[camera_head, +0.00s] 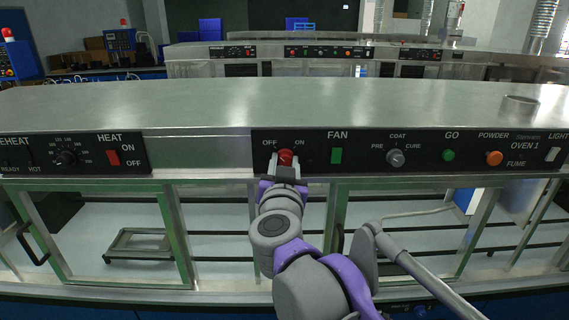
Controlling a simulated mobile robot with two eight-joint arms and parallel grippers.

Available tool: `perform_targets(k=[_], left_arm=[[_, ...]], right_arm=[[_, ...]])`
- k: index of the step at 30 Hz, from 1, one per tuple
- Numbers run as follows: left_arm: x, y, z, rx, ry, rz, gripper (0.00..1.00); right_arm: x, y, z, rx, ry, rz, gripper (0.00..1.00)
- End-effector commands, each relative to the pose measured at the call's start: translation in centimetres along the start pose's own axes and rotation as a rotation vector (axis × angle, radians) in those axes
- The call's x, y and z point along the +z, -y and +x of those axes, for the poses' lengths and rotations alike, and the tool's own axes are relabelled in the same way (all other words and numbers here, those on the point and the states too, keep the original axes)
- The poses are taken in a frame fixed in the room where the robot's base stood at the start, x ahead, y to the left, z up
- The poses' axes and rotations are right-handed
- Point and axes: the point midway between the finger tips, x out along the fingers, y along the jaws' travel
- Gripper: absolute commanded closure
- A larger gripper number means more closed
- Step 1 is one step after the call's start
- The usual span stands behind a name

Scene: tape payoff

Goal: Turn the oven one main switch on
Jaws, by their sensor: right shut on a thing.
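The main switch is a red rotary knob (285,155) on the black oven one panel (364,148), between the OFF and ON labels. My right gripper (286,166) reaches up to it from below and is shut on the knob, with a fingertip on each side. The fingers cover the knob's lower part, and I cannot tell which way it points. The left gripper is not in view.
The panel also carries a green fan switch (336,155), a grey coat knob (395,157), a green GO button (448,155) and an orange powder button (494,158). A heat panel (72,154) is at left. Glass doors (100,235) with handles lie below.

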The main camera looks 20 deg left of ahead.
Motion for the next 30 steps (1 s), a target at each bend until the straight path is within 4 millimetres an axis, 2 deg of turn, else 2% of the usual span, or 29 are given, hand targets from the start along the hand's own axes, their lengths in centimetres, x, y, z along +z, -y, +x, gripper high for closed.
perform_targets(k=[8, 14, 30], left_arm=[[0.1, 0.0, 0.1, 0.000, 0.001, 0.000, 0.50], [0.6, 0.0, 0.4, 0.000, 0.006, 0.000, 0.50], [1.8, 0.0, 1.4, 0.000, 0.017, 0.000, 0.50]], right_arm=[[0.0, -0.1, 0.0, 0.001, 0.001, 0.021, 1.00], [0.1, -0.1, 0.0, 0.003, 0.006, 0.106, 1.00], [0.0, -0.1, 0.0, 0.007, 0.031, 0.583, 1.00]])
